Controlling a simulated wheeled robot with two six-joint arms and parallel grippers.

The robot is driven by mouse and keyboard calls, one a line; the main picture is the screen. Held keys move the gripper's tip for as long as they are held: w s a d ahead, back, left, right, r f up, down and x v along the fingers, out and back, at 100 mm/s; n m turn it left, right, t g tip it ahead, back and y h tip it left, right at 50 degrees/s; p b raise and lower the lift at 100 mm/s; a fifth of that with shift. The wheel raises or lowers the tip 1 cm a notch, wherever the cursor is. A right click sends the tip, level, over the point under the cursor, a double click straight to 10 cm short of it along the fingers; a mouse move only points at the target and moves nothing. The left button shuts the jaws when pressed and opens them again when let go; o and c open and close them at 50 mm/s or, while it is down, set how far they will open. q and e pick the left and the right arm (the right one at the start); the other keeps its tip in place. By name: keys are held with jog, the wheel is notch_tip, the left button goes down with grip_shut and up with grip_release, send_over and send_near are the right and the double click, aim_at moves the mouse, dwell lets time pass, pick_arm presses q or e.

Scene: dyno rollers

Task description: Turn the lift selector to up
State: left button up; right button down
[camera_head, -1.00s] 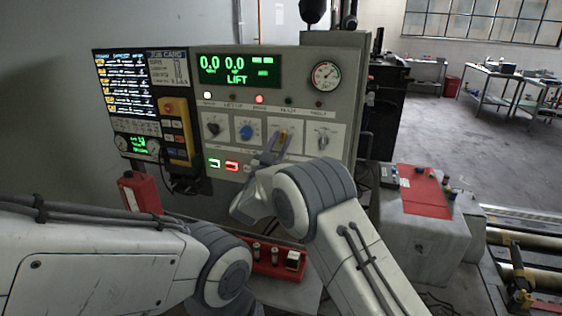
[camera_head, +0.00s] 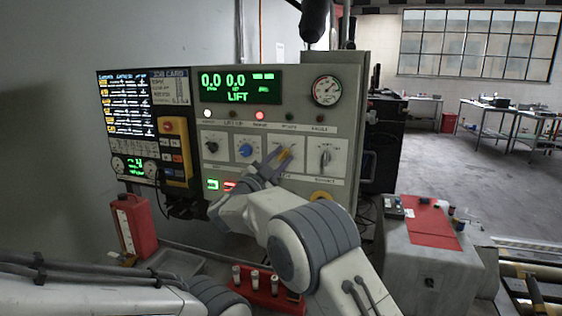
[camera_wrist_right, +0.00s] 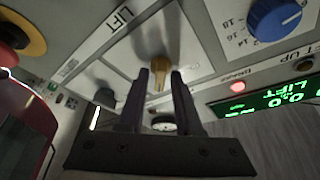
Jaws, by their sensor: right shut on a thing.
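The lift selector is a yellow knob (camera_head: 286,154) on a pale plate of the grey control panel (camera_head: 349,75). In the right wrist view the knob (camera_wrist_right: 154,66) sits beside the label "LIFT". My right gripper (camera_head: 275,160) is shut on the knob, with one dark finger on each side of it. The fingertips also show in the right wrist view (camera_wrist_right: 159,76). They hide part of the knob, and its exact setting cannot be read. My left arm enters at the lower left of the head view; its gripper is out of sight.
A blue dial (camera_head: 246,150) and a dark knob (camera_head: 325,158) flank the selector. A green display (camera_head: 240,86) reads "LIFT". Lit buttons lie below left. A red bottle (camera_head: 133,225) and a red tray (camera_head: 262,290) stand below the panel. A grey box (camera_head: 425,262) stands right.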

dwell(0.3)
jog(key=c, duration=0.9)
grip_release()
jog(key=b+v, duration=0.2)
jog(key=v, duration=0.8)
jog(key=shift+s+a, duration=0.15)
jog(key=shift+s, duration=0.05)
